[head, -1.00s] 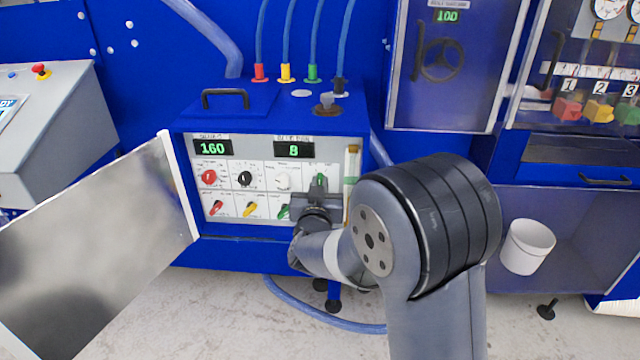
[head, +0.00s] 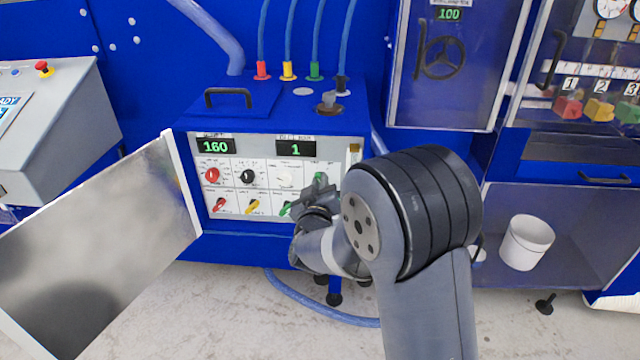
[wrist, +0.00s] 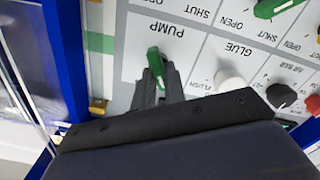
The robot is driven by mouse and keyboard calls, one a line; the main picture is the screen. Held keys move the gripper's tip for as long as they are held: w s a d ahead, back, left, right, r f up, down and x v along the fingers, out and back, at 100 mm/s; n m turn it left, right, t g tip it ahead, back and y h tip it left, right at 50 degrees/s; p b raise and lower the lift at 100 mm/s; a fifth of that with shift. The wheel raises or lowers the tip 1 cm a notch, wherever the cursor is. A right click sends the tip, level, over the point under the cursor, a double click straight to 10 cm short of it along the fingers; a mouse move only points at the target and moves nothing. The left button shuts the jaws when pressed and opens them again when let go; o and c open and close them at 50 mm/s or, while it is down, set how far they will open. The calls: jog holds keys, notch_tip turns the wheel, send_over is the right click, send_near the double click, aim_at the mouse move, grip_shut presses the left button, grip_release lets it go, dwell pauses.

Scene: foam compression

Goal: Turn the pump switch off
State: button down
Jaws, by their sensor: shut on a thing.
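The pump switch (wrist: 154,55) is a green bar knob under the "PUMP" label, which appears upside down in the wrist view. It sits at the right end of the upper knob row in the head view (head: 319,179). My gripper (wrist: 160,74) has its dark fingers closed around the knob, with its green end showing between and beyond them. The gripper body hides the rest of the knob and its position marks. The right display (head: 296,149) on the panel reads 1, and the left display (head: 215,146) reads 160.
A white glue knob (wrist: 229,78) is close beside my gripper. Red (head: 212,175) and black (head: 247,177) knobs are farther left, above a lower row of coloured knobs. An open metal door (head: 100,250) stands left of the panel. A white bucket (head: 527,242) is at right.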

jog(key=c, duration=1.5)
grip_release()
jog(key=shift+o, duration=0.2)
jog(key=s+b, duration=0.1)
jog(key=s, duration=0.9)
jog(key=shift+s+a, duration=0.2)
jog(key=shift+s, duration=0.2)
jog(key=shift+w, duration=0.1)
jog(key=w, duration=1)
jog(key=shift+w+d+m+p, duration=0.2)
jog(key=shift+w+m+p, duration=0.1)
jog(key=shift+p, duration=0.05)
